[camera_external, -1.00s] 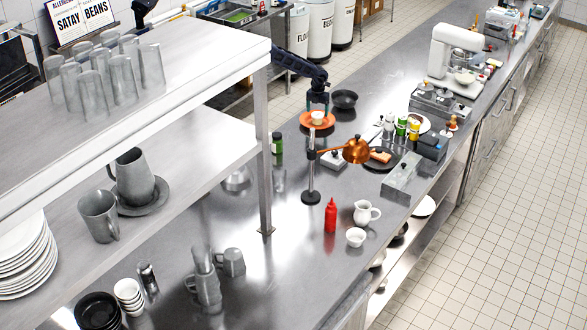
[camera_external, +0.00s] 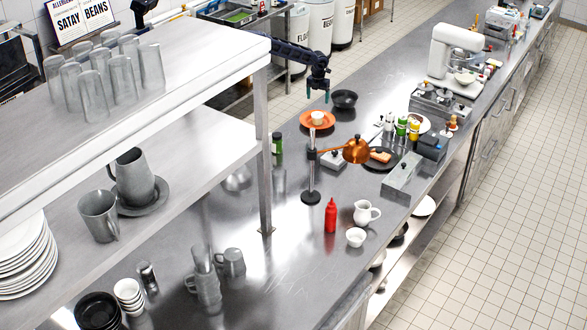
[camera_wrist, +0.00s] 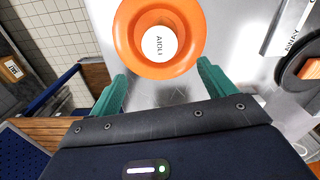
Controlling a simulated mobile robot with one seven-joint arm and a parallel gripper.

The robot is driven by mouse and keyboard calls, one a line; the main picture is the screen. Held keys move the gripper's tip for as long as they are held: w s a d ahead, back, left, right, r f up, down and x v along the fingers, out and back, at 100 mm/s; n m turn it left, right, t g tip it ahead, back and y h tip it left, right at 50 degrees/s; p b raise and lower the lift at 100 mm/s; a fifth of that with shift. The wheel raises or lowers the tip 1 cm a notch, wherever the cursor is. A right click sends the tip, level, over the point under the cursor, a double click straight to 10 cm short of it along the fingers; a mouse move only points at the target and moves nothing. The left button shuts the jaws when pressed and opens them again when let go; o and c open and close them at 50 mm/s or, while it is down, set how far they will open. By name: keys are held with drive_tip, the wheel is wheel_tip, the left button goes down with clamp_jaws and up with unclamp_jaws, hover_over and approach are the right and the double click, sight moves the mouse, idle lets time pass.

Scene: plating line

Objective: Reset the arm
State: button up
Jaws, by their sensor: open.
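My gripper (camera_external: 318,95) is raised above the steel counter (camera_external: 290,289), above and a little behind the orange plate (camera_external: 305,122). A small white cup (camera_external: 317,117) sits on that plate. In the wrist view, my gripper (camera_wrist: 160,85) has its two green fingers wide apart with nothing between them. The orange plate (camera_wrist: 128,38) lies beyond the fingertips there, and the white cup (camera_wrist: 160,43), labelled AIOLI, stands in its middle. The cup and plate are apart from the fingers.
A black bowl (camera_external: 344,99) stands right of the plate. A copper lamp (camera_external: 356,150), a red bottle (camera_external: 330,215) and a white jug (camera_external: 365,213) stand nearer the front. A steel shelf (camera_external: 190,75) with glasses rises at left. The counter around the red bottle has free room.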

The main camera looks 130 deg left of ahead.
drive_tip(key=w+d+r+n, duration=0.2)
drive_tip(key=w+d+r, duration=0.3)
drive_tip(key=d, duration=0.4)
drive_tip(key=w+d+r+n, duration=0.1)
drive_tip(key=w+d+r, duration=0.1)
drive_tip(key=d+r, duration=0.55)
drive_tip(key=d+r+n+t+y, duration=0.1)
drive_tip(key=d+r+n, duration=0.15)
drive_tip(key=d, duration=0.85)
drive_tip(key=d+r+n+t+y, duration=0.1)
drive_tip(key=d+r, duration=0.3)
drive_tip(key=d, duration=0.7)
drive_tip(key=s+d+r+n+t, duration=0.15)
drive_tip(key=s+d, duration=0.35)
drive_tip(key=d, duration=0.5)
drive_tip(key=s+d+r+n, duration=0.1)
drive_tip(key=s+d+n, duration=0.3)
drive_tip(key=d, duration=0.6)
drive_tip(key=s+d+f+n+t+h, duration=0.1)
drive_tip(key=s+d+f+n, duration=0.3)
drive_tip(key=s+d, duration=0.7)
drive_tip(key=s+f+h, duration=0.1)
drive_tip(key=s+f, duration=0.1)
drive_tip(key=s, duration=0.1)
drive_tip(key=shift+s+d, duration=0.3)
drive_tip(key=shift+s, duration=0.05)
